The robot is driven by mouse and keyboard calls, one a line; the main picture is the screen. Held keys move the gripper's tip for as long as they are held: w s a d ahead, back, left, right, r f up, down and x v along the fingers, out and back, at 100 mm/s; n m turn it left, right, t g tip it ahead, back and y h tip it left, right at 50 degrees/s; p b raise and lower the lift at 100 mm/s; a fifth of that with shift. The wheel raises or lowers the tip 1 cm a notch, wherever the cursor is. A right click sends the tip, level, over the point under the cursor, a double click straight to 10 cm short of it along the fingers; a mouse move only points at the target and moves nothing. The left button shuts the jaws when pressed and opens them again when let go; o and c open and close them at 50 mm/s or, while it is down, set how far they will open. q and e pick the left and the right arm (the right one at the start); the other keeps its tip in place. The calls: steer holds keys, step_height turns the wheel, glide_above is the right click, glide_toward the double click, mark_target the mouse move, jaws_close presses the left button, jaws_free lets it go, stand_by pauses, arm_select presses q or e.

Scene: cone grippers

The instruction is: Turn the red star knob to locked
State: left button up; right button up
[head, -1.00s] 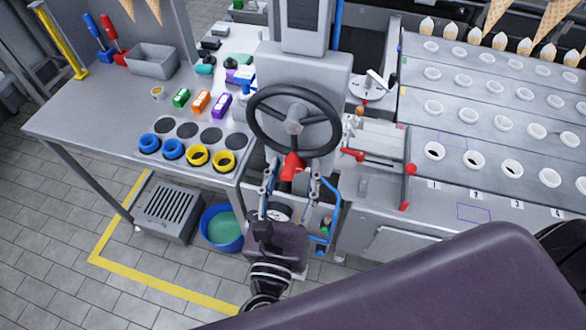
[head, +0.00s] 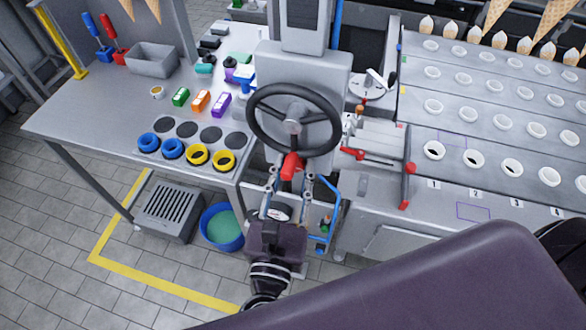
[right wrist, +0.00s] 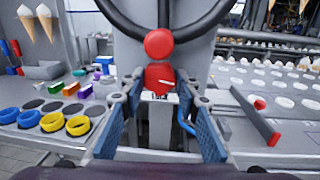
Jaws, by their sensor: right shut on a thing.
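The red star knob (right wrist: 159,79) sits on the front of the grey column below a black steering wheel, under a red ball (right wrist: 158,43). A short pale mark shows on its face, slanting toward the right. A white label (right wrist: 158,97) below it is partly hidden and I cannot read it. In the head view the red ball and knob overlap (head: 291,167). My right gripper (head: 291,174) reaches up to it from below. My left gripper is not in view.
The black steering wheel (head: 338,122) stands just above the knob. A blue bent tube (head: 337,205) and a red-ended lever (head: 408,185) are close on the right. A table with blue and yellow rings (head: 223,160) is at left, a cone-holder counter (head: 460,118) at right.

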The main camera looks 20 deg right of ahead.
steer(key=shift+w+a+f+m+h+b, duration=0.1)
steer(key=shift+m+h+b, duration=0.3)
steer(key=shift+m+b, duration=2.35)
steer(key=shift+a+m+h+b, duration=0.1)
steer(key=shift+m+h+b, duration=0.45)
steer(key=shift+m, duration=4.3)
steer(key=o, duration=1.1)
